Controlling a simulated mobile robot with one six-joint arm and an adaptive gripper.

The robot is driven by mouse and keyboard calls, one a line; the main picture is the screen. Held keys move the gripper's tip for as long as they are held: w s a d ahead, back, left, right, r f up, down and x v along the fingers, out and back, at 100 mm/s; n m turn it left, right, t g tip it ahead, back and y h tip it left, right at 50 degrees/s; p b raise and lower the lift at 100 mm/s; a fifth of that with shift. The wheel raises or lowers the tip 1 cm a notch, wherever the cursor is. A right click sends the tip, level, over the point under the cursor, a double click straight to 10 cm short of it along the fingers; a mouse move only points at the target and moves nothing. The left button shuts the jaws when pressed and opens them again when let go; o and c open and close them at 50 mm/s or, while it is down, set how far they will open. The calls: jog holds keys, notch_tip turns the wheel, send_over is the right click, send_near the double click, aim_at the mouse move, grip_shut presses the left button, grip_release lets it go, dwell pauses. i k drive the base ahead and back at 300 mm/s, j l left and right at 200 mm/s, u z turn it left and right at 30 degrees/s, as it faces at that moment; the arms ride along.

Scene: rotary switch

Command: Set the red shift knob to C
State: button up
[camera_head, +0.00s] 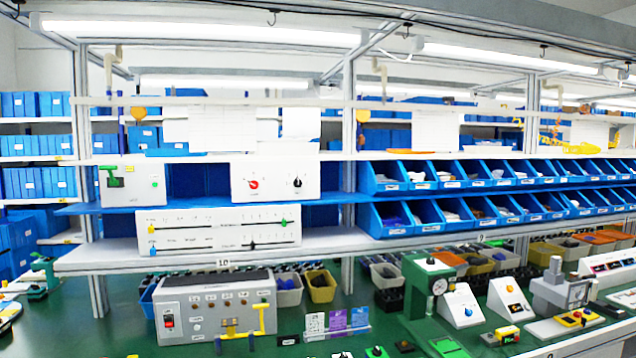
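A small red rotary knob (253,184) sits on the left half of the front of a white box (275,168). Tiny marks surround the knob, but its letters and the setting it points to are too small to read. A black knob (297,182) is on the right half of the same box. The box stands on the middle shelf, left of the upright post. My gripper is not in view, and nothing is seen touching the red knob.
A panel with sliders (217,241) stands below the knob box. A box with a green handle (132,183) is to its left, and blue bins (392,176) are to its right. A grey control box (178,327) stands on the green bench below. The space before the red knob looks clear.

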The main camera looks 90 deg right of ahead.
aim_at(253, 184)
jog(key=z, duration=2.65)
